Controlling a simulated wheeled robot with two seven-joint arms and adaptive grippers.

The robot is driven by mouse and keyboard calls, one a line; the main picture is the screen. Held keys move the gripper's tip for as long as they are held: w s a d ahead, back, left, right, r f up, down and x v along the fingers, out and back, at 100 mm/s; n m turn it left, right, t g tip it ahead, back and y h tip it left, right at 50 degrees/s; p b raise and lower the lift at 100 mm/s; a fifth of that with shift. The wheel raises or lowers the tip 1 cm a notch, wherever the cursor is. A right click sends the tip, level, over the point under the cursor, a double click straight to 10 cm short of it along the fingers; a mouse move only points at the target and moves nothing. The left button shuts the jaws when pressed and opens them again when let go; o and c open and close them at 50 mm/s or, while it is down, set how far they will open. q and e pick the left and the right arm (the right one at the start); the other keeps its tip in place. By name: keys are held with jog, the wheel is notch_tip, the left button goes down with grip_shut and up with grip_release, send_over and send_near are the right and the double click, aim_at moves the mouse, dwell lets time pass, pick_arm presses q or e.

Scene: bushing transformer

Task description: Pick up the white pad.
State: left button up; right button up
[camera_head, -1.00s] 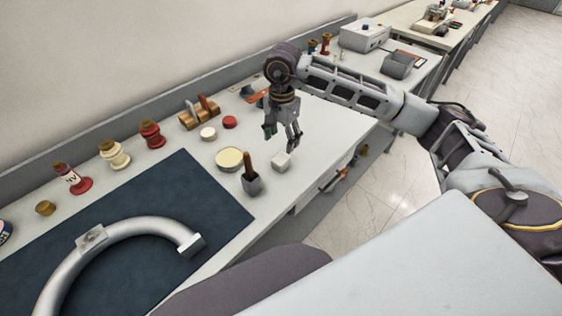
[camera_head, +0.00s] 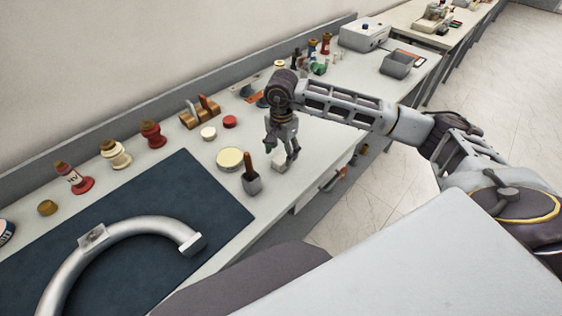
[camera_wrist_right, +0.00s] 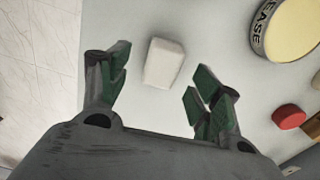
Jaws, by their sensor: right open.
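The white pad (camera_head: 280,163) is a small pale block on the light bench top, right of the wooden-handled brush in the head view. My right gripper (camera_head: 283,153) points down just above it and partly hides it there. In the right wrist view the white pad (camera_wrist_right: 163,64) shows whole, between and slightly beyond the fingertips of my open right gripper (camera_wrist_right: 157,82). It stands apart from both green-padded fingers and nothing is held. My left gripper does not show.
The wooden-handled brush (camera_head: 251,179) stands close left of the pad, with a round cream-topped tin (camera_head: 229,159) behind it. A red cap (camera_head: 230,121) and white disc (camera_head: 208,133) lie farther back. A dark mat (camera_head: 130,215) with a curved metal pipe (camera_head: 120,230) covers the left bench.

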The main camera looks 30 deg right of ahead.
aim_at(281, 158)
notch_tip(281, 158, down, 3)
jog(key=shift+w+f+p, duration=0.15)
jog(key=shift+f+p, duration=0.05)
jog(key=shift+p, duration=0.35)
jog(key=shift+f, duration=0.8)
jog(key=c, duration=1)
